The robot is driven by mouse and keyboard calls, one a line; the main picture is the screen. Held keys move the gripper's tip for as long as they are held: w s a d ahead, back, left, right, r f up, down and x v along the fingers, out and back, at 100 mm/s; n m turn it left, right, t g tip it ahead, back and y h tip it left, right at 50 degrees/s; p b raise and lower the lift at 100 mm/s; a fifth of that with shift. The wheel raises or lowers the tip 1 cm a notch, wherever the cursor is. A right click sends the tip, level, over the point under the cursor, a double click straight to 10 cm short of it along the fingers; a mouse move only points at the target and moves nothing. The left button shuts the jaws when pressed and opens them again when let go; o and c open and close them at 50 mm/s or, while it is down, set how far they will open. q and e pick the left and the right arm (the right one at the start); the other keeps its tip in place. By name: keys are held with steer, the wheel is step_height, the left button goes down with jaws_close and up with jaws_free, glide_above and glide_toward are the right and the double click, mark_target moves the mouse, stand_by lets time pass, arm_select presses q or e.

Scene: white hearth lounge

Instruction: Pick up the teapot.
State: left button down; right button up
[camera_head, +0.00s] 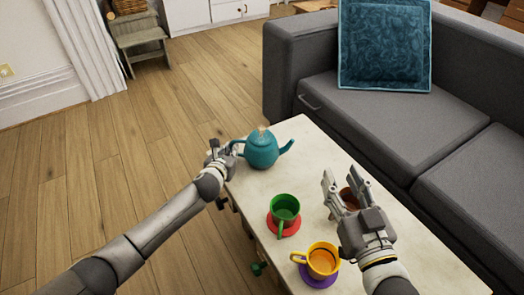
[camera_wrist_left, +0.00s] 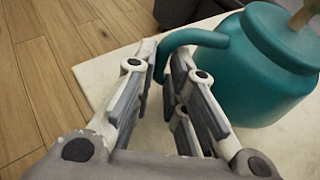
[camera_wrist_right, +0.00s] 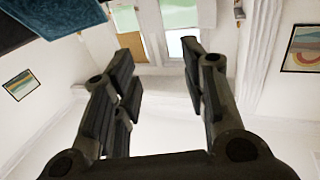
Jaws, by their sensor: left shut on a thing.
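The teal teapot (camera_head: 262,151) stands at the far left end of the pale table, its spout pointing right and its handle on the left. In the left wrist view the teapot (camera_wrist_left: 268,75) fills the upper right. My left gripper (camera_head: 220,148) is at the handle side; in its wrist view the gripper (camera_wrist_left: 168,65) has its fingers on either side of the handle, shut on it. My right gripper (camera_head: 345,180) is open and empty above the right part of the table; its wrist view shows the gripper (camera_wrist_right: 158,70) with nothing between its fingers.
On the table (camera_head: 315,150) are a green mug (camera_head: 284,210) on a red coaster, a yellow cup (camera_head: 322,260) on a purple coaster, and a brown cup (camera_head: 349,197) partly hidden by my right gripper. A grey sofa (camera_head: 400,120) borders the table on the right.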

arm_select(q)
steer(key=shift+d+r, duration=0.15)
steer(key=shift+r, duration=0.05)
steer(key=shift+w, duration=0.1)
arm_select(e)
steer(key=shift+f, duration=0.2)
